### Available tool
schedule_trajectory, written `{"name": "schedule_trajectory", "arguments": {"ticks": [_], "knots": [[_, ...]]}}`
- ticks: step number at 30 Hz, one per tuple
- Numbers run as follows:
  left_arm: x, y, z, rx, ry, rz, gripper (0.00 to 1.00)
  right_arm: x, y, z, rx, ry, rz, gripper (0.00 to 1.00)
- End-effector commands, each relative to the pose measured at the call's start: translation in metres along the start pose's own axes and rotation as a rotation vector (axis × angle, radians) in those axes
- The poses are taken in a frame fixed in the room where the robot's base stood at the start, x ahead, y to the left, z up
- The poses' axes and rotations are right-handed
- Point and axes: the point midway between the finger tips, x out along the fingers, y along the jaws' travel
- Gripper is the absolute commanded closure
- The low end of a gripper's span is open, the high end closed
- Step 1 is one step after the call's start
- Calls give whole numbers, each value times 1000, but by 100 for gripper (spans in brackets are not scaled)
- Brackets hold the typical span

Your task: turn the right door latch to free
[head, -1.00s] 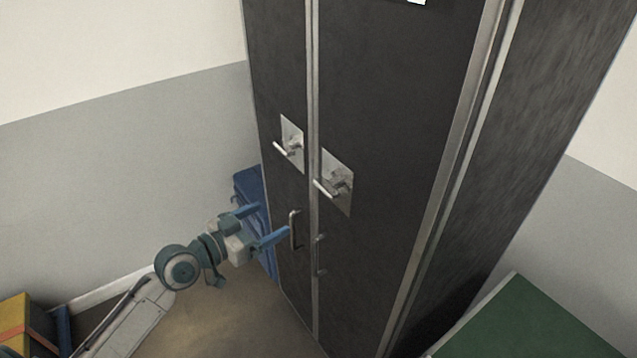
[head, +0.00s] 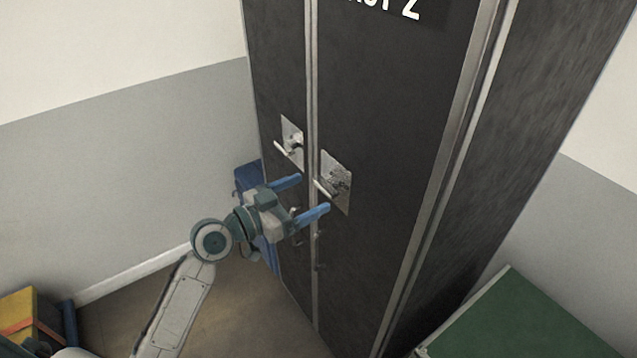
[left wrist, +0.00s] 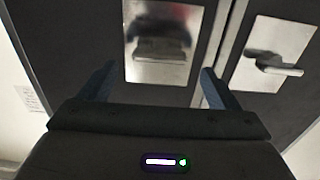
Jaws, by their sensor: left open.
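The right door latch is a silver plate (head: 338,181) with a lever on the dark right door, beside the centre seam. Its lever points left and slightly up in the head view. The left door has a similar latch plate (head: 291,139). My left gripper (head: 314,193) is open and empty, with its blue fingers pointing at the right latch and the lever end near the gap between them. In the left wrist view, which looks upside down, the right latch plate (left wrist: 157,67) sits between the fingers and the other plate (left wrist: 280,52) is at the right. Contact cannot be told.
Below the latches are small door handles (head: 319,266), partly behind my gripper. A blue object (head: 247,177) stands against the wall left of the cabinet. A green-topped box (head: 525,325) is at the lower right, a yellow one (head: 20,311) at the lower left.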

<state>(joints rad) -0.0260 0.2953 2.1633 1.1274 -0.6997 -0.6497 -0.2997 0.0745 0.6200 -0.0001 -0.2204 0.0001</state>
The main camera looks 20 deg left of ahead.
Motion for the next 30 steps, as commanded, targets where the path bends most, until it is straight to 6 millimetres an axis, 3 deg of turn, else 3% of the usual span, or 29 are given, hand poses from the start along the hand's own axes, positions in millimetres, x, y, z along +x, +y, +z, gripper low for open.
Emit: {"name": "schedule_trajectory", "arguments": {"ticks": [9, 21, 23, 28, 30], "knots": [[34, 0, -2, -2, 1, 0, 16, -15, 2, -2, 0, 0, 1, 64], [40, 1, 0, 1, 0, 1, 16, -16, 8, -2, -3, 1, 8, 64], [40, 1, 0, 1, 0, 1, 24, -16, 8, -2, -3, 1, 8, 64], [40, 1, 0, 0, 0, 1, 58, -16, 8, -2, -3, 1, 8, 64], [40, 1, 0, 0, 0, 1, 61, -16, 8, -2, -3, 1, 7, 64]]}}
